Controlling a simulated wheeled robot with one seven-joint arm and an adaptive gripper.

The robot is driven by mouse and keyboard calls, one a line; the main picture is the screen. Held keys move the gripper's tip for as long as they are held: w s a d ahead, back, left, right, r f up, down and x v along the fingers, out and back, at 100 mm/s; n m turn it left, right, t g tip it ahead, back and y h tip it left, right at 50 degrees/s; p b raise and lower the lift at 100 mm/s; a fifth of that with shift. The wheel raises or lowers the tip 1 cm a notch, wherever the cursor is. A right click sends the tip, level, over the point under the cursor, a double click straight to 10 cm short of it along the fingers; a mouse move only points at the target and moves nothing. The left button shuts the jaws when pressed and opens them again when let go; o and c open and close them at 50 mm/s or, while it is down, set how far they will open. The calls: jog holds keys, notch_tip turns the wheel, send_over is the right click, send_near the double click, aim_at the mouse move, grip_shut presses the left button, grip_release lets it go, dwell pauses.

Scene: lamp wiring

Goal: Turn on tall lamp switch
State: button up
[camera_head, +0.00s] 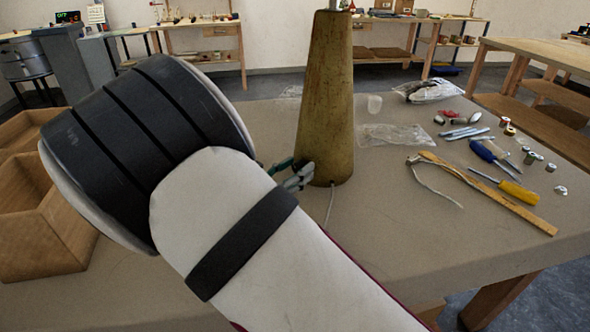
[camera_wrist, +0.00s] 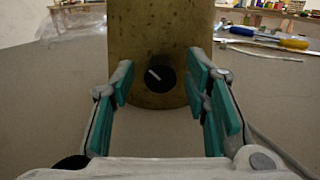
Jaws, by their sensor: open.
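The tall lamp (camera_head: 328,95) has a tapered, brownish wooden-looking base standing on the table, and its top is cut off by the picture edge. In the wrist view the lamp base (camera_wrist: 160,35) fills the upper middle. Its switch (camera_wrist: 159,74) is a round black knob with a pale, slanted pointer bar. My gripper (camera_wrist: 163,92) is open, with teal finger pads on either side of the knob and apart from it. In the head view my gripper (camera_head: 297,174) is mostly hidden behind my arm, close to the lamp's lower part. The switch is hidden in that view.
The table (camera_head: 400,235) holds a ruler (camera_head: 490,193), a yellow-handled screwdriver (camera_head: 512,189), a blue-handled tool (camera_head: 482,151), spools and plastic bags to the right of the lamp. A cord (camera_head: 330,205) runs from the lamp base. Wooden bins (camera_head: 40,235) stand at left.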

jog(key=shift+w, duration=0.1)
grip_shut()
